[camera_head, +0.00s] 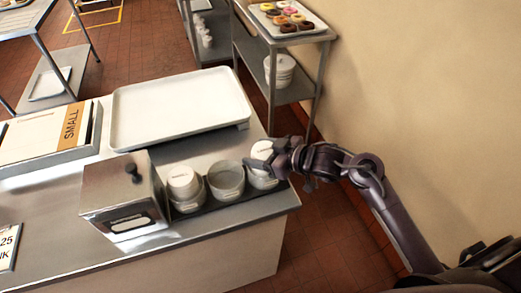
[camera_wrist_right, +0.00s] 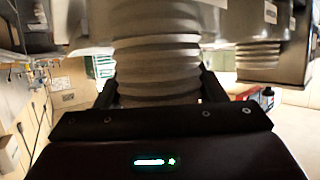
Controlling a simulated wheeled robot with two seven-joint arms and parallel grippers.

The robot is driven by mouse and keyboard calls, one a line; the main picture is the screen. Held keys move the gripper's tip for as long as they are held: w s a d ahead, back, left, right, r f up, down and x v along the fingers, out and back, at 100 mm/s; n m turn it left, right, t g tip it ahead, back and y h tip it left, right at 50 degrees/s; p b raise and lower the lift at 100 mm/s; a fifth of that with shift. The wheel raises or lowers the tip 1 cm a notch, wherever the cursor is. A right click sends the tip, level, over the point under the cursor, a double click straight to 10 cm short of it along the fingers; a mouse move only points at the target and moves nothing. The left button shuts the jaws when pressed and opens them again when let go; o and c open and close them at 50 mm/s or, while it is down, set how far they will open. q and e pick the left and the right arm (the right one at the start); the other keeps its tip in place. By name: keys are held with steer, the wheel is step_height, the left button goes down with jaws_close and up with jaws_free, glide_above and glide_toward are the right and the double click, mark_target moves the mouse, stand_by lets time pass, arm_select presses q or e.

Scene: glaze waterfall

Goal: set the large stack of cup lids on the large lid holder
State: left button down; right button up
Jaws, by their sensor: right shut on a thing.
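My right gripper (camera_head: 277,160) is at the right end of a row of round lid holders on the counter. It is shut on a white stack of cup lids (camera_head: 261,149). The ribbed sides of this stack (camera_wrist_right: 157,70) fill the gap between the fingers (camera_wrist_right: 157,95) in the wrist view. The stack is over the rightmost holder (camera_head: 262,182); I cannot tell whether it rests in it. The middle holder (camera_head: 226,181) looks empty. The left holder (camera_head: 188,203) has another white lid stack (camera_head: 182,181) in it. My left gripper is not in view.
A metal dispenser box (camera_head: 125,195) stands left of the holders. A large white tray (camera_head: 180,108) lies behind them, with a box marked SMALL (camera_head: 45,138) to its left. The counter's right edge is close to the rightmost holder. A donut tray (camera_head: 287,18) is on a rack behind.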

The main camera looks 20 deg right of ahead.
steer(key=shift+f+b, duration=0.35)
steer(key=shift+f, duration=0.2)
steer(key=o, duration=0.7)
steer(key=p+v, duration=0.2)
steer(key=shift+s+d+r, duration=0.15)
steer(key=shift+s+r, duration=0.05)
steer(key=shift+r, duration=0.05)
steer(key=p+v, duration=0.6)
steer(key=v, duration=0.2)
steer(key=shift+s+d, duration=0.15)
stand_by(0.7)
